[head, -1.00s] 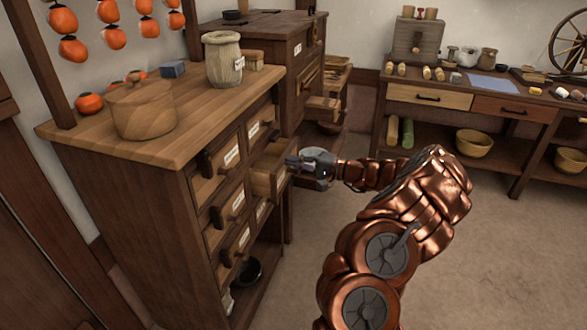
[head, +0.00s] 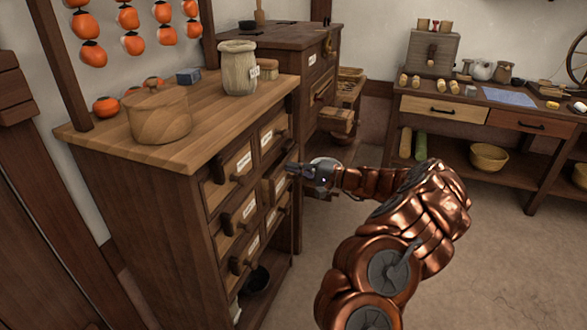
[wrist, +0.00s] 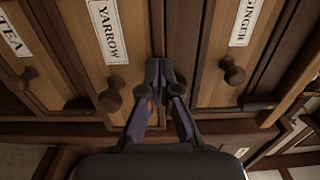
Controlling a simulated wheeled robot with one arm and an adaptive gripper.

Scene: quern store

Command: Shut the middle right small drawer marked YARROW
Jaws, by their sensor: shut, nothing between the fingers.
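The YARROW drawer (head: 270,191) is the middle right small drawer of the wooden cabinet (head: 150,215). Its white label (wrist: 108,32) and dark round knob (wrist: 110,100) show clearly in the wrist view. Its front looks flush or nearly flush with the cabinet; a small gap cannot be ruled out. My gripper (head: 291,168) is shut and empty at the drawer's front. In the wrist view the closed fingertips (wrist: 160,72) are at the edge of the YARROW front, beside the knob; whether they touch is unclear.
The TEA drawer (wrist: 30,75) and GINGER drawer (wrist: 225,75) flank YARROW in the wrist view. A lidded wooden pot (head: 158,117) and a jar (head: 238,70) stand on the cabinet top. A workbench (head: 470,113) stands at the back right. The floor (head: 500,260) is clear.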

